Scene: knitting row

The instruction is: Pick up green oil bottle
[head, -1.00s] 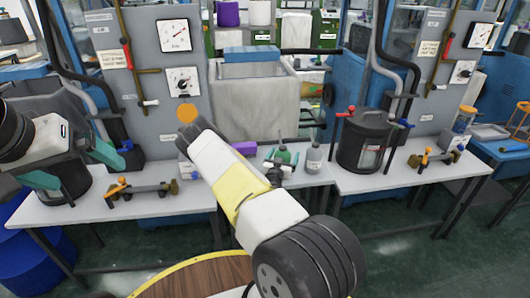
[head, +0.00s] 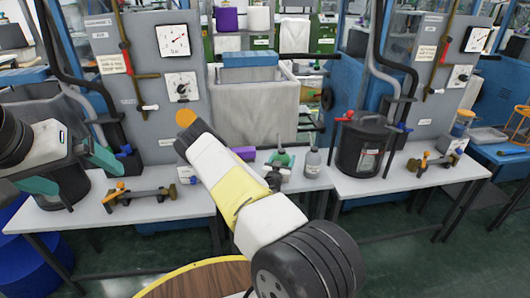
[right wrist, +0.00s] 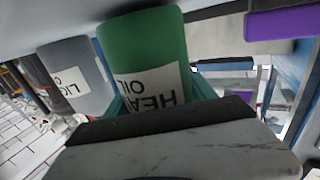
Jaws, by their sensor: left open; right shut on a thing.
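A purple block (head: 244,153) lies left of the green bottle. A black pot (head: 362,148) stands right of the grey bottle. An orange-handled valve piece (head: 140,194) lies on the left part of the table. Grey gauge panels (head: 178,118) rise behind.

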